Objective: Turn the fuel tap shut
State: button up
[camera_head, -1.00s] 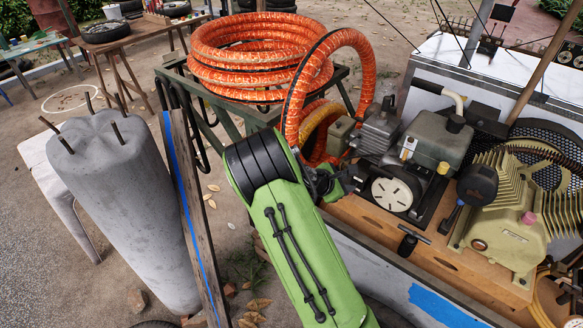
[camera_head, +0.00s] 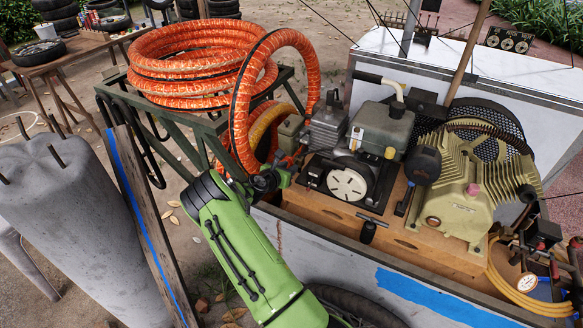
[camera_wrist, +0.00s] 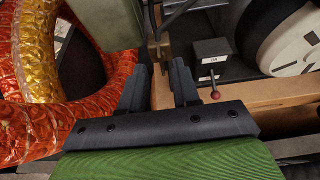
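My gripper (camera_wrist: 160,85) is open, its two dark fingers apart with a narrow gap between them. In the head view my gripper (camera_head: 284,172) is by the left end of the engine, partly hidden by my wrist. In the wrist view a grey-green tank-like box (camera_wrist: 100,22) is just beyond the left finger. A thin upright fitting (camera_wrist: 154,28) stands beside it, beyond the finger gap; I cannot tell if this is the fuel tap. A small grey labelled box (camera_wrist: 211,52) with a dark red ball-ended lever (camera_wrist: 215,95) is right of the fingers.
Orange hose (camera_head: 200,55) coils on a green stand at left, and its loop hangs close to my gripper. The engine's round white cover (camera_head: 347,184) and the tan compressor (camera_head: 462,195) are to the right on a wooden base. A concrete pillar (camera_head: 75,215) stands left.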

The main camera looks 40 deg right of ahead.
jog(key=x, duration=0.3)
jog(key=shift+d+f, duration=0.1)
jog(key=shift+d, duration=0.05)
jog(key=shift+c, duration=0.3)
grip_shut()
